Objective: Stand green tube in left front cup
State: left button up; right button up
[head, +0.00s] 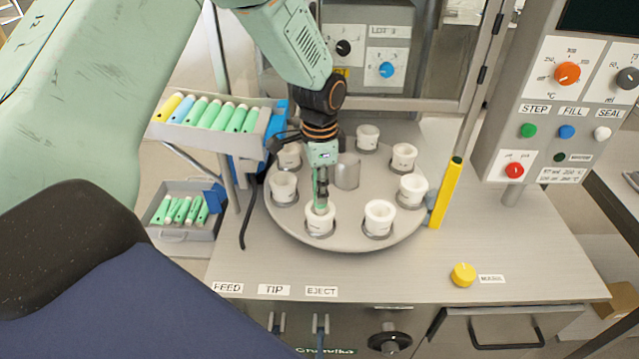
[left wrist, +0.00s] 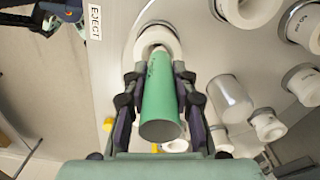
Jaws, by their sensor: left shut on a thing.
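The green tube (left wrist: 160,95) is upright between the fingers of my left gripper (left wrist: 158,100), which is shut on it. In the head view my left gripper (head: 321,185) is above the left front cup (head: 319,222), with the tube (head: 320,205) below its fingers. The white cup sits at the front of the round turntable (head: 345,236). In the left wrist view the tube's lower end lies within the ring of the cup (left wrist: 152,37). How deep it sits is hidden. My right gripper is not in view.
Several white cups, one at the right front (head: 380,217), ring the turntable around a metal cylinder (head: 347,172). A tilted rack (head: 200,133) of tubes and a bin (head: 185,233) of green tubes are left. A yellow post (head: 446,193) stands right. The front right counter is mostly clear.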

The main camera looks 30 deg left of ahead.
pick_arm(q)
jog(key=shift+s+d+f, duration=0.1)
jog(key=shift+f, duration=0.1)
jog(key=shift+a+f, duration=0.25)
jog(key=shift+f, duration=0.25)
jog(key=shift+d+f+b, duration=0.15)
jog(key=shift+f+b, duration=0.1)
jog(key=shift+b, duration=0.1)
jog(key=shift+r, duration=0.1)
jog(key=o, duration=0.8)
